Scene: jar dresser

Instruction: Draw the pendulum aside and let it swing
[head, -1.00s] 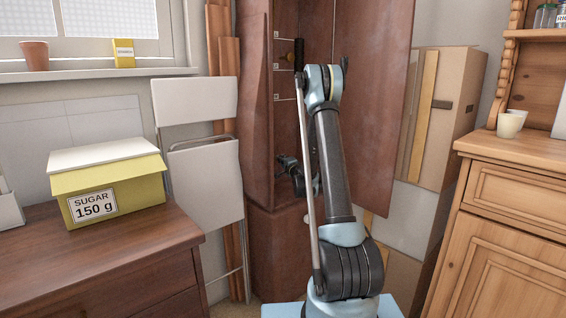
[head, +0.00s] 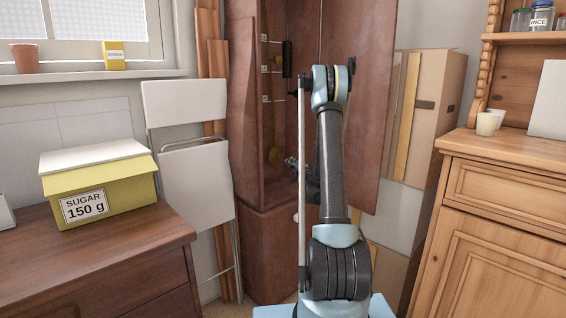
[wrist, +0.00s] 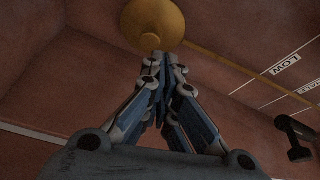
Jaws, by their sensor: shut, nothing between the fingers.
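The pendulum's round brass bob (wrist: 153,22) fills the top middle of the wrist view. In the head view the bob (head: 275,155) shows small inside the tall red-brown case (head: 243,150). My gripper (wrist: 160,60) is shut and empty, its fingertips over the bob's lower edge in the wrist view; I cannot tell whether they touch it. In the head view my gripper (head: 289,162) is low in the case, just right of the bob and partly behind my arm. A thin brass rod (wrist: 215,60) runs to the right from near the bob in the wrist view.
The case door (head: 352,120) stands open on the right. A dark cylinder (head: 287,53) hangs high in the case, beside several white marks. A folded white chair (head: 195,180) and cardboard boxes (head: 438,110) flank the case. Wooden dressers (head: 500,200) stand either side.

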